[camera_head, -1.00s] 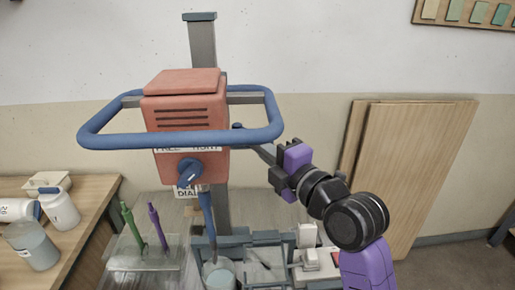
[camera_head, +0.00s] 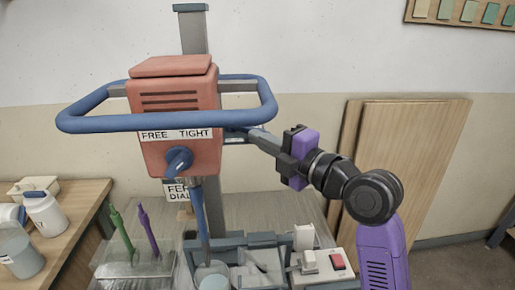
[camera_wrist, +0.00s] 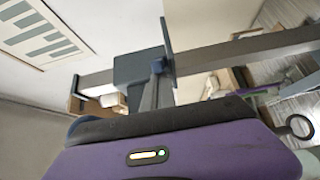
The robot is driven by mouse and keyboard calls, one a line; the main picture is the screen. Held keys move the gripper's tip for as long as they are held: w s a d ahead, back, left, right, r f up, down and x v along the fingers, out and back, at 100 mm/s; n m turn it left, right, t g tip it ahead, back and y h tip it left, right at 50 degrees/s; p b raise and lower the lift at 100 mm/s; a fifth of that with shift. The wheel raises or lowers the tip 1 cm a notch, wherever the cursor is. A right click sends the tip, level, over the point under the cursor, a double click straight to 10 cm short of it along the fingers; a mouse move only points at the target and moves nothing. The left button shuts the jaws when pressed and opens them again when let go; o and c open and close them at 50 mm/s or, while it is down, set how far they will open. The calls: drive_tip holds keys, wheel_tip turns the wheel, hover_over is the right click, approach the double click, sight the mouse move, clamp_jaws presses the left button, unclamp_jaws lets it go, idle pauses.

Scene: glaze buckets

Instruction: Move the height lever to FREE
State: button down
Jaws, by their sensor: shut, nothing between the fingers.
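The mixer's orange head (camera_head: 176,105) hangs on a grey column (camera_head: 194,35) and is ringed by a blue hoop handle (camera_head: 150,124). A FREE TIGHT label (camera_head: 175,135) runs across its front, FREE on the left, with a blue knob (camera_head: 178,160) below. My gripper (camera_head: 256,136) is shut and empty, its tips at the right side of the column behind the hoop. In the wrist view, a dark carriage block (camera_wrist: 130,76) has a small blue part (camera_wrist: 158,66) and a thin dark plate (camera_wrist: 167,40) by my fingers. I cannot tell the height lever's setting or whether I touch it.
A bucket (camera_head: 212,276) stands under the mixer shaft (camera_head: 201,215). A clear stand (camera_head: 135,265) holds green and purple tools at the left. A switch box (camera_head: 325,268) stands at the right. Boards (camera_head: 405,185) lean on the wall. A side table (camera_head: 80,215) holds jars.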

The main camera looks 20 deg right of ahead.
drive_tip(key=d+n+g+y+b, duration=0.1)
drive_tip(key=b, duration=0.2)
drive_tip(key=w+d+f+n+y+b, duration=0.1)
drive_tip(key=y+b, duration=0.1)
drive_tip(key=b, duration=0.1)
drive_tip(key=shift+d+g+b, duration=0.2)
drive_tip(key=shift+g+b, duration=0.15)
drive_tip(key=shift+g, duration=0.05)
drive_tip(key=shift+w+d+r+n+g+y+b, duration=0.25)
drive_tip(key=shift+w+d+n+g+y+b, duration=0.45)
drive_tip(key=shift+b, duration=1.4)
drive_tip(key=shift+w+d+r+n+g+y+b, duration=0.35)
drive_tip(key=shift+w+d+n+y+b, duration=0.5)
drive_tip(key=shift+b, duration=1.2)
drive_tip(key=shift+w+d+m, duration=0.2)
drive_tip(key=shift+w+m, duration=0.05)
drive_tip(key=shift+a, duration=0.1)
